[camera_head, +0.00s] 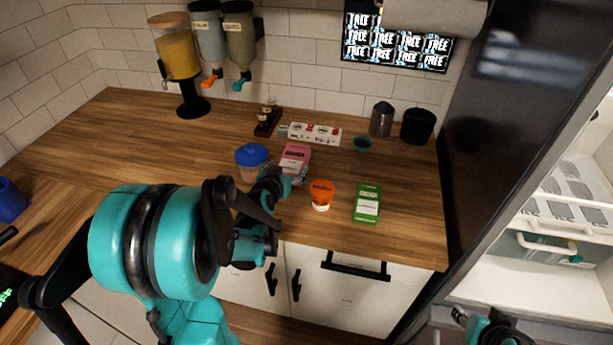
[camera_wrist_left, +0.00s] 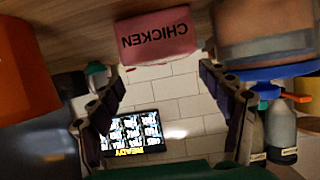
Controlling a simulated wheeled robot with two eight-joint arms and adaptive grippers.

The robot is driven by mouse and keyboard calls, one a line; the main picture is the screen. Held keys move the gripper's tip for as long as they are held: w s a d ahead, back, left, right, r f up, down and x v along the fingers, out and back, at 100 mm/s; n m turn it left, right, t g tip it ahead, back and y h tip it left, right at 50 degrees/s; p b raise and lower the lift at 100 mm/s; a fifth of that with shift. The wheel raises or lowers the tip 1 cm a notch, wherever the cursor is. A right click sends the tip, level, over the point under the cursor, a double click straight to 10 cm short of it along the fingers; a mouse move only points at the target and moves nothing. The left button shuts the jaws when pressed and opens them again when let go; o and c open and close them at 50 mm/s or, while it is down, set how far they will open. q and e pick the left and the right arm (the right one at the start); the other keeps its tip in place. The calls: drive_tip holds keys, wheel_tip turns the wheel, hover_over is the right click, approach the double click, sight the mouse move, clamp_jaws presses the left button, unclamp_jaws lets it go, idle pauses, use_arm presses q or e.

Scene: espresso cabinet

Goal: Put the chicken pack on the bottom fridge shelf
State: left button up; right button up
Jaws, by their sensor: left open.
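The chicken pack (camera_head: 295,156) is a pink block on the wooden counter. In the left wrist view, which is upside down, its CHICKEN label (camera_wrist_left: 155,38) shows just beyond the fingertips. My left gripper (camera_head: 279,184) is open and empty, in front of the pack, partly hiding its lower part in the head view. Its two fingers stand apart in the left wrist view (camera_wrist_left: 160,80), with the pack between their lines. The open fridge (camera_head: 530,265) is at the right; a clear drawer and a white floor show. Part of my right gripper (camera_head: 478,325) shows at the bottom right; its jaws are unclear.
A blue-lidded tub (camera_head: 250,165) stands close left of the pack. An orange tub (camera_head: 321,194) and a green pack (camera_head: 367,204) stand to the right. An egg carton (camera_head: 314,133) is behind. The dark fridge side (camera_head: 480,130) rises beside the counter.

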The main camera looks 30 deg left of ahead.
sight(293, 159)
use_arm(q)
drive_tip(key=shift+w+a+f, duration=0.25)
drive_tip(key=shift+w+f, duration=0.15)
drive_tip(key=shift+w, duration=0.15)
drive_tip(key=shift+b+x, duration=0.5)
drive_tip(key=shift+x, duration=0.45)
drive_tip(key=b+x, duration=0.1)
drive_tip(key=x, duration=0.1)
drive_tip(key=b+x, duration=0.1)
drive_tip(key=x, duration=0.2)
drive_tip(key=shift+w+a+r, duration=0.15)
drive_tip(key=shift+r, duration=0.15)
drive_tip(key=c, duration=1.3)
